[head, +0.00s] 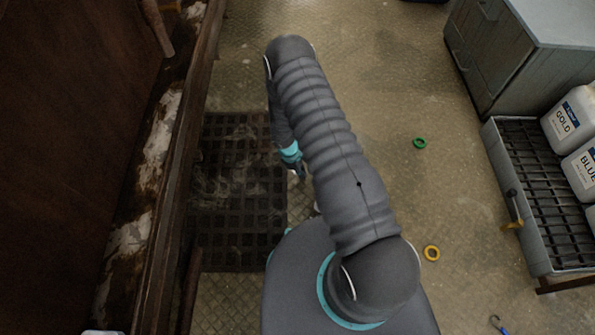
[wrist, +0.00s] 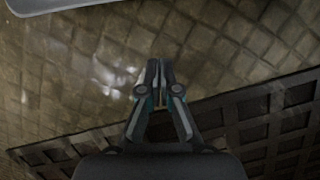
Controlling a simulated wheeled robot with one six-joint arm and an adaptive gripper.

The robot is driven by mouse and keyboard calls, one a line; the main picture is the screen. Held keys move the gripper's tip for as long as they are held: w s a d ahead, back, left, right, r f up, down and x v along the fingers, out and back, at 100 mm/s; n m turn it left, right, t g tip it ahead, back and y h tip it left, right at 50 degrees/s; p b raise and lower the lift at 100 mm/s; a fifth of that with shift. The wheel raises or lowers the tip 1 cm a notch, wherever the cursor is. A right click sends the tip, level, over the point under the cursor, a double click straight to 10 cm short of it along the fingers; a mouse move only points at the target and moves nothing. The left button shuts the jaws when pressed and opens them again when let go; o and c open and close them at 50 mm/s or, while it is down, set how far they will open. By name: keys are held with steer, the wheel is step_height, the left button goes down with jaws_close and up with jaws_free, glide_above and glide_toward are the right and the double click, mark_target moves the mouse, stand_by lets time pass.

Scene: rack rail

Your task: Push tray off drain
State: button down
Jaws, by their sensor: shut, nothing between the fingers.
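The drain is a dark square grating (head: 237,215) in the floor left of my arm in the head view, with pale wavy marks over it. Its edge also shows along the bottom of the wrist view (wrist: 270,118). My gripper (wrist: 154,68) is shut and empty, pointing at bare floor beside the grating. In the head view its tip (head: 299,174) shows just past the grating's right edge, partly behind my arm. No tray shows on the visible grating. A pale grey edge (wrist: 60,4) crosses the wrist view's top left; I cannot tell what it is.
A grey tray with a black grid (head: 523,228) stands at the right, holding white bottles (head: 568,120). A grey cabinet (head: 490,60) stands behind it. Green (head: 419,143) and yellow (head: 431,253) rings lie on open floor. A rusty beam (head: 180,150) runs along the left.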

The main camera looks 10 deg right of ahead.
steer(key=shift+s+d+b, duration=0.1)
steer(key=shift+s+d, duration=0.2)
steer(key=shift+d, duration=0.3)
steer(key=shift+s+d+b, duration=0.1)
steer(key=shift+s+d, duration=0.2)
steer(key=shift+d, duration=0.35)
steer(key=shift+s+d+b, duration=0.1)
steer(key=shift+s+d, duration=0.2)
steer(key=shift+d, duration=0.3)
steer(key=shift+w+a+r+p, duration=0.25)
steer(key=shift+w+a+r, duration=0.25)
steer(key=shift+a, duration=0.55)
steer(key=shift+w+a+r+p, duration=0.2)
steer(key=shift+w+a+r, duration=0.3)
steer(key=shift+a, duration=0.5)
steer(key=shift+w+a+r+p, duration=0.25)
steer(key=shift+w+a+r, duration=0.25)
steer(key=shift+a, duration=0.55)
